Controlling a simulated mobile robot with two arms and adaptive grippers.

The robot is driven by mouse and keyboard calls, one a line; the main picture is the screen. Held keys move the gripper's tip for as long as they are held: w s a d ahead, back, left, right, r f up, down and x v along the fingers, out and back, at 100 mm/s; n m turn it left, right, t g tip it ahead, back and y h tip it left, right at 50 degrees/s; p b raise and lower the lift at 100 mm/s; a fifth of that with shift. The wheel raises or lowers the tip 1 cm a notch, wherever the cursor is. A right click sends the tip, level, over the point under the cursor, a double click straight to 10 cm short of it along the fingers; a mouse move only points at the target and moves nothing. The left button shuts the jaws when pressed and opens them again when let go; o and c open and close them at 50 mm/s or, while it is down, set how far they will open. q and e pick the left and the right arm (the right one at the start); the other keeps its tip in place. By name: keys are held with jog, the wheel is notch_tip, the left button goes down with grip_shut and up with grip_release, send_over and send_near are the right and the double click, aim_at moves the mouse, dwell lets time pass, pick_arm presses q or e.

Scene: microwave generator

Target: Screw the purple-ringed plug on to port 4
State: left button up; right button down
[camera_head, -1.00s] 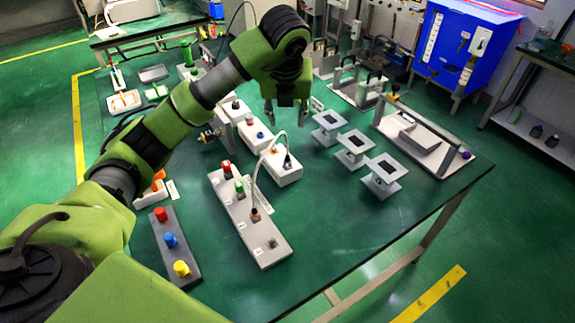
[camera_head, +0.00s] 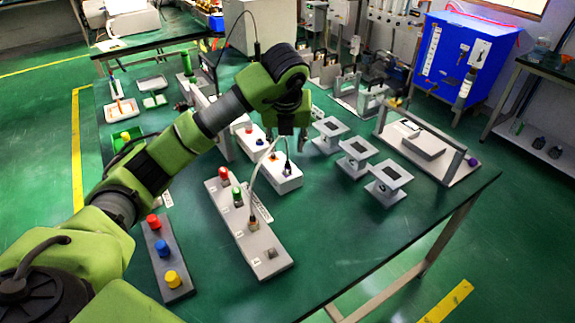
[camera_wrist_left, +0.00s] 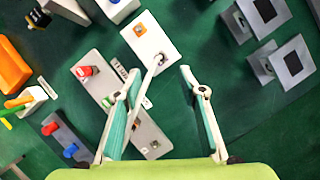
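My left gripper (camera_head: 292,134) is open and empty above the white box (camera_head: 278,180). In the left wrist view its two fingers (camera_wrist_left: 160,80) stand wide apart, with the box (camera_wrist_left: 150,40) beyond them. A dark plug (camera_head: 288,168) stands on this box, below the fingers. My right gripper is out of view.
A dark strip with red, blue and yellow knobs (camera_head: 163,248) lies left of the port strip. Grey stands (camera_head: 387,180) and a tray with a raised bar (camera_head: 440,165) are on the right. The table's front right is clear.

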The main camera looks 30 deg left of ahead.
aim_at(287, 162)
pick_arm(q)
jog(key=x, duration=0.6)
jog(key=shift+f, duration=0.1)
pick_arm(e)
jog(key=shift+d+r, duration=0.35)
pick_arm(q)
jog(key=shift+w+f+p, duration=0.1)
jog(key=shift+p, duration=0.25)
jog(key=p+x, duration=0.1)
jog(key=x, duration=0.3)
jog(key=shift+d+f, duration=0.1)
jog(key=shift+f, duration=0.45)
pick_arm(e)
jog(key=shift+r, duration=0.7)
pick_arm(q)
grip_shut()
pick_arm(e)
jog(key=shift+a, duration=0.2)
